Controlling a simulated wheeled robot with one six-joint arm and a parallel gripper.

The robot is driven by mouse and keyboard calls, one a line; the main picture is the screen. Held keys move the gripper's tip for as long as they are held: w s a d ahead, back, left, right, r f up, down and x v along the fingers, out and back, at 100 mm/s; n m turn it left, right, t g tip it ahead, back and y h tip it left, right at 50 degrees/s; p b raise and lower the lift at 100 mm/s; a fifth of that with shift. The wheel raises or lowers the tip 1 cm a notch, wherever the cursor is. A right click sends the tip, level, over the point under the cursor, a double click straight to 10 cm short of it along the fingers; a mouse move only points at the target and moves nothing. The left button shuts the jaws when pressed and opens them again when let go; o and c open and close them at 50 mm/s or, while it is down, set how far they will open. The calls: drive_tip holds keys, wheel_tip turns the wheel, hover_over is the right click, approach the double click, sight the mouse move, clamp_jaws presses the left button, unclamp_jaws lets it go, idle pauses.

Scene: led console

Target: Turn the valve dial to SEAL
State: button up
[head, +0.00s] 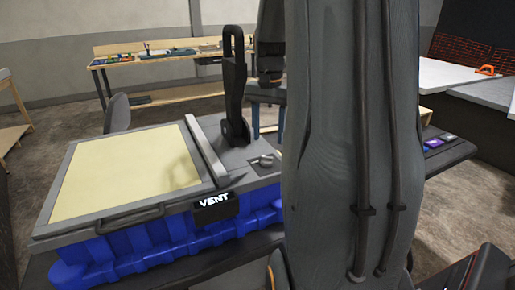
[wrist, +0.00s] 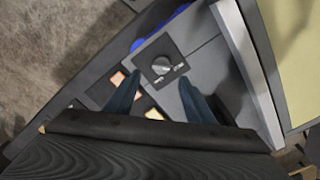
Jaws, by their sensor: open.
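The valve dial (wrist: 162,65) is a small round grey knob on a dark square plate in the wrist view. Small white labels sit beside it, too small to read surely. The dial also shows in the head view (head: 265,160), on the grey console top. A black display (head: 214,204) on the console's front reads VENT in white. My gripper (wrist: 160,79) is open and empty. Its two dark fingers point toward the dial, one tip to each side of it in the picture; I see no contact. In the head view my arm hides the gripper.
A tall black slotted handle (head: 234,88) rises from the console behind the dial. A pale yellow panel (head: 130,172) in a grey frame lies at left, with a light bar (head: 206,152) along its edge.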

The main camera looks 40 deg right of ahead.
sight(267, 157)
drive_tip(key=shift+w+f, duration=0.1)
drive_tip(key=shift+f, duration=0.15)
drive_tip(key=shift+f+p, duration=0.8)
drive_tip(key=shift+f, duration=2.8)
drive_tip(key=c, duration=1.1)
drive_tip(key=shift+o, duration=0.2)
